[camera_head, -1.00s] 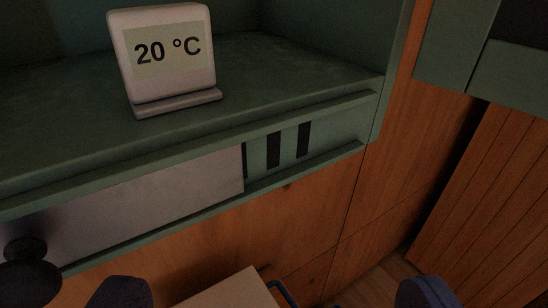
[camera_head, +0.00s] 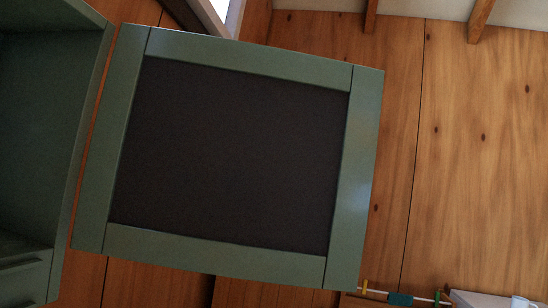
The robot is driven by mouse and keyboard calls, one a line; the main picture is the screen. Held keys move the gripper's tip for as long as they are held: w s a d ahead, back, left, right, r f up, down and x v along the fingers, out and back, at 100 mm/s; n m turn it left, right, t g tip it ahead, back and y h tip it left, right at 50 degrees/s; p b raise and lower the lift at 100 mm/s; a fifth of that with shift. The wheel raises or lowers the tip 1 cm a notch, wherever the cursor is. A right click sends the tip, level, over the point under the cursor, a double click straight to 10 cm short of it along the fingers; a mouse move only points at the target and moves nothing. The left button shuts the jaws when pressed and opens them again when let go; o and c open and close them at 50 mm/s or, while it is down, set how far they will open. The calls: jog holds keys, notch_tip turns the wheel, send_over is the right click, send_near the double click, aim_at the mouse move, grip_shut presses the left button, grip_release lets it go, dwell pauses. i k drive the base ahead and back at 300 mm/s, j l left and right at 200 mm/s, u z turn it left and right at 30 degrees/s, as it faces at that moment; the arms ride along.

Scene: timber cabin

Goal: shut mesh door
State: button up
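The mesh door (camera_head: 355,185) is a square green frame around a dark mesh panel. It stands swung open to the right of the green cabinet (camera_head: 72,150) and fills the middle of the view. Its left side is beside the cabinet's edge, and its right side is free. Only the right part of the cabinet shows at the left, with its open front. No handle shows clearly on the door. My gripper is not in the view.
A timber wall (camera_head: 470,150) lies behind and to the right of the door, with beams at the top right. At the bottom right, a line with pegs (camera_head: 400,298) hangs near a white object (camera_head: 490,299). A bright window edge shows at the top.

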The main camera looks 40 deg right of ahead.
aim_at(208, 155)
jog(key=k+u, duration=0.15)
jog(key=u, duration=1.45)
jog(key=k+l+u, duration=0.1)
jog(key=l, duration=0.35)
jog(key=k+l+u, duration=0.1)
jog(key=k+l, duration=0.15)
jog(key=l, duration=0.2)
jog(key=k+l+u, duration=0.1)
jog(key=l, duration=0.35)
jog(key=k+l+u, duration=0.1)
jog(key=k+l, duration=0.25)
jog(key=k+l+u, duration=0.15)
jog(key=l, duration=0.3)
jog(key=k+l, duration=0.3)
jog(key=l, duration=0.2)
jog(key=k+l, duration=0.3)
jog(key=l, duration=0.15)
jog(key=k+l, duration=0.35)
jog(key=l, duration=0.15)
jog(key=k+l, duration=0.3)
jog(key=l, duration=0.15)
